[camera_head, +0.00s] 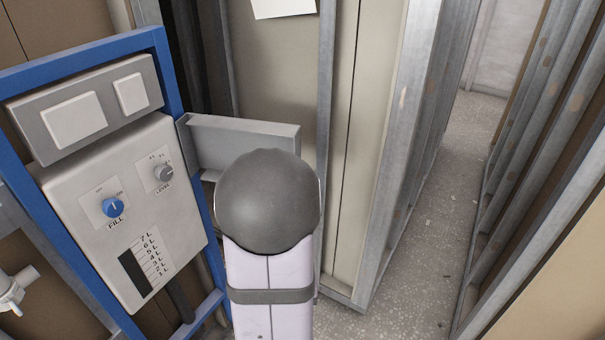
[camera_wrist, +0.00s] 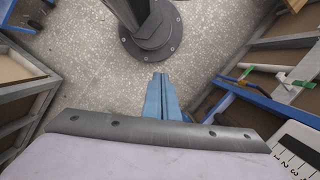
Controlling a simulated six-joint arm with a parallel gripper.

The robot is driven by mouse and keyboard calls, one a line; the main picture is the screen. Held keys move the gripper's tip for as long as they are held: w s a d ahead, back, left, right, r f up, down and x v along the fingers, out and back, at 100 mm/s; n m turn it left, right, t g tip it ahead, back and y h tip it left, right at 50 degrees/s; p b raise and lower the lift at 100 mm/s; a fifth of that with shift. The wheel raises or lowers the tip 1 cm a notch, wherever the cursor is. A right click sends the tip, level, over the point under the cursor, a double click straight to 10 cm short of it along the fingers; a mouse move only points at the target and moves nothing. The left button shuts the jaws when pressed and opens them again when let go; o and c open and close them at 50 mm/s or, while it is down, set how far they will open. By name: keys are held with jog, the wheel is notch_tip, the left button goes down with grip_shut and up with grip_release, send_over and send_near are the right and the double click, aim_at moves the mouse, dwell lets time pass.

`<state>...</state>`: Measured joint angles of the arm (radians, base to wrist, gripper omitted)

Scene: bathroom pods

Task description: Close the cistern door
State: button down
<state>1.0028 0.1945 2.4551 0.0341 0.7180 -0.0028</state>
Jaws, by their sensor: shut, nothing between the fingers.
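A grey flat panel (camera_head: 245,141), which looks like the cistern door, stands out to the right from the blue frame (camera_head: 172,72). It appears swung open; my arm hides its lower right part. The white cistern box (camera_head: 125,215) in the frame has a blue FILL knob, a grey LEVEL knob and a litre scale. Part of its scale shows at the lower right of the wrist view (camera_wrist: 297,150). My gripper (camera_wrist: 161,76) is shut and empty, its blue fingers together over the floor, apart from the box. The head view does not show the fingers.
A grey plate with two white buttons (camera_head: 85,105) sits above the box. A white pipe fitting (camera_head: 15,290) is at the lower left. Metal-framed wall panels (camera_head: 345,150) stand behind my arm. Speckled floor (camera_head: 425,240) is open between the walls at right.

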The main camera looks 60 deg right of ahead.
jog(key=s+d+f+m+t+h+b, duration=0.1)
jog(key=s+d+m+t+h, duration=0.1)
jog(key=d+m+t, duration=1.4)
jog(key=w+d+r+n+t+h, duration=0.1)
jog(key=w+d+r+n+h, duration=0.1)
jog(key=d+r, duration=0.7)
jog(key=w+d+r+n+t+h, duration=0.1)
jog(key=w+d+r+n+h, duration=0.1)
jog(key=w+d+r+n, duration=0.3)
jog(key=w+d+r, duration=0.1)
jog(key=d+r, duration=0.3)
jog(key=r, duration=0.7)
jog(key=shift+d+t, duration=0.25)
jog(key=shift+t, duration=0.15)
